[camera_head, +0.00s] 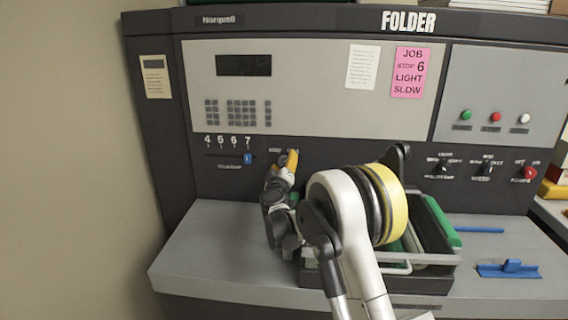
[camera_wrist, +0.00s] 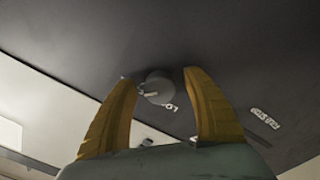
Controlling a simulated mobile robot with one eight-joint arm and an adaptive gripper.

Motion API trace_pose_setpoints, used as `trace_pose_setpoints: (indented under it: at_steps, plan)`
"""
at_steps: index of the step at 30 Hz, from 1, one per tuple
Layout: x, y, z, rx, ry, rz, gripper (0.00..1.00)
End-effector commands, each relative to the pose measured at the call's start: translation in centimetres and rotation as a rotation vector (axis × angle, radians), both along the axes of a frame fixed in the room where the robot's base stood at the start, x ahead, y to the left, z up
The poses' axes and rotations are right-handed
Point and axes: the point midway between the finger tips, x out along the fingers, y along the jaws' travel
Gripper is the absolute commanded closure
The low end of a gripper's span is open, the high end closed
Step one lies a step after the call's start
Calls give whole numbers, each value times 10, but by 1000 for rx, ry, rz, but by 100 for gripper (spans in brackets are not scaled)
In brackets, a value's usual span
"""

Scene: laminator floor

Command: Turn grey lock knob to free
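The grey lock knob (camera_wrist: 157,86) shows in the wrist view as a small round knob on the dark panel, with a pale mark at its left and part of a white label beside it. My gripper (camera_wrist: 160,77) has two yellow fingers spread apart, one on each side of the knob in this view. A gap shows between the knob and each finger; I cannot tell how far the tips are from the panel. In the head view my gripper (camera_head: 291,158) is at the folder's dark lower panel and hides the knob there.
The folder's slider with a blue handle (camera_head: 248,159) is left of my gripper. Black knobs (camera_head: 444,165) and a red knob (camera_head: 529,173) are at the right. A dark crate (camera_head: 440,277) stands on the grey shelf (camera_head: 195,258), beside a blue tool (camera_head: 508,270). The shelf's left part is clear.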

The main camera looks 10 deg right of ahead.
Motion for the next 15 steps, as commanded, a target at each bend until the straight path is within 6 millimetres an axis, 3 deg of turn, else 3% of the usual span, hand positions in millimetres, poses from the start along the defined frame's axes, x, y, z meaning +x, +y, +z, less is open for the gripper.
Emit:
trace_pose_setpoints:
  at_steps: [8,15]
  plan:
    - [-4,2,0,-1,0,1,41]
    - [-44,16,-2,0,0,3,41]
